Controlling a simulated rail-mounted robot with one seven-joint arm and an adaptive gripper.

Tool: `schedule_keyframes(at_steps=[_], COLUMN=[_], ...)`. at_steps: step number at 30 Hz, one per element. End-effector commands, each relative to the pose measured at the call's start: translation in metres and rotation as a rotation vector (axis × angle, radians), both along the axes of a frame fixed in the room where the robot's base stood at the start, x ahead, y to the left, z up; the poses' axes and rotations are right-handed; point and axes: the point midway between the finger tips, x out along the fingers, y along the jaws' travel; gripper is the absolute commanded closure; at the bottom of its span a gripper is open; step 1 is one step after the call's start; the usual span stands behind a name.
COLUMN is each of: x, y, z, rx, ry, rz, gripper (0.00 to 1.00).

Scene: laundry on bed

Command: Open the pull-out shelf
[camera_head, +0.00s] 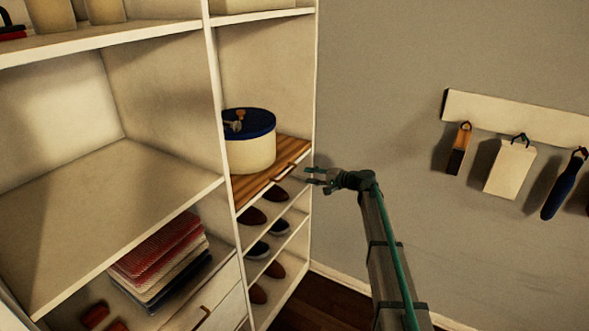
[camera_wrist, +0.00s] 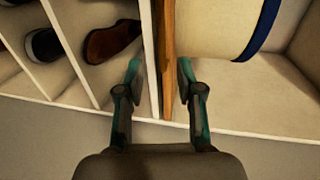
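The pull-out shelf (camera_head: 249,187) is a striped wooden board in the narrow right column of the white wardrobe, with a small handle (camera_head: 286,172) on its front. In the wrist view, the shelf (camera_wrist: 168,62) shows edge-on as an orange-brown strip. My gripper (camera_head: 312,177) is just right of the shelf front in the head view, apart from the handle. In the wrist view, my gripper (camera_wrist: 160,84) is open and empty, its fingers on either side of the strip. Contact cannot be told.
A round cream box (camera_head: 250,152) with a blue lid stands on the shelf. Shoes (camera_head: 258,249) sit on racks below. Folded cloths (camera_head: 160,258) lie in the left column. A hook rail (camera_head: 515,118) hangs on the grey wall at right.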

Motion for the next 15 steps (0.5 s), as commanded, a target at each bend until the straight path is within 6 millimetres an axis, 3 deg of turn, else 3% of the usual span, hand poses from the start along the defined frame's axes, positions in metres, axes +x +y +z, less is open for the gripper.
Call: schedule_keyframes(at_steps=[5, 15], x=[0.007, 0.031], y=[0.014, 0.065], z=[-0.001, -0.012], rx=[0.005, 0.003], ry=[0.003, 0.003], rz=[-0.001, -0.001], gripper=[0.63, 0.63])
